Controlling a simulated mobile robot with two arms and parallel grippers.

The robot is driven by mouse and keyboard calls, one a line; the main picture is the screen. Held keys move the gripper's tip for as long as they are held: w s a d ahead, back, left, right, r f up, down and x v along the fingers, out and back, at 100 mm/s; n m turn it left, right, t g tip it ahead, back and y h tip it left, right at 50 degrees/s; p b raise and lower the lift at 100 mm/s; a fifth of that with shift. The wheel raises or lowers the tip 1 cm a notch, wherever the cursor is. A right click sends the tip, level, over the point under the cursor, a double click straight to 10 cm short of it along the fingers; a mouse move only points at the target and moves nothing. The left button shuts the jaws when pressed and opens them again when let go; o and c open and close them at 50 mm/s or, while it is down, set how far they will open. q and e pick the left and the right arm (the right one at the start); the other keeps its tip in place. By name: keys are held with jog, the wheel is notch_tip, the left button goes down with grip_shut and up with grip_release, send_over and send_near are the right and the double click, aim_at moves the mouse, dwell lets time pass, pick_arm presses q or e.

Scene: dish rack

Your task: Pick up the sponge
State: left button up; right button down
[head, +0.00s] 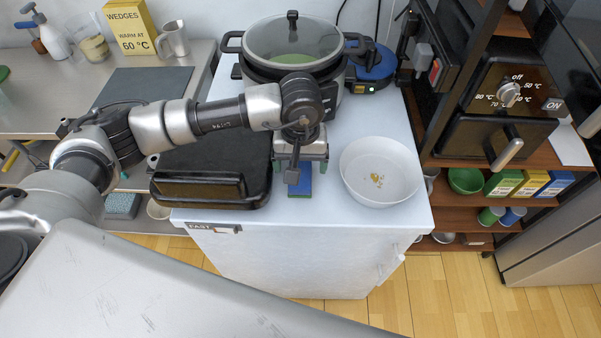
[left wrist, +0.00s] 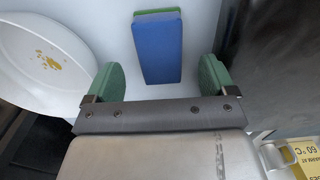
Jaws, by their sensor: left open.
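The sponge (head: 300,182) is a blue block with a green layer and lies on the white counter top, near its front edge. In the left wrist view the sponge (left wrist: 158,48) shows ahead of the fingers, roughly centred between them, and not touching either one. My left gripper (head: 299,166) is above the counter at the sponge and covers part of it in the head view. In the left wrist view my left gripper (left wrist: 160,82) is open, with its green fingers wide apart and nothing between them. My right gripper is not in view.
A white bowl (head: 362,190) with yellow-brown bits inside stands just right of the sponge. A black appliance (head: 225,150) is close on the left. Shelves (head: 470,207) stand at the right.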

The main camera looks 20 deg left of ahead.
pick_arm(q)
notch_tip(320, 180, down, 2)
jog(key=shift+f, duration=0.6)
jog(key=c, duration=1)
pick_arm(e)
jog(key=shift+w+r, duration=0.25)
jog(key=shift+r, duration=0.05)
pick_arm(q)
jog(key=shift+r, duration=0.1)
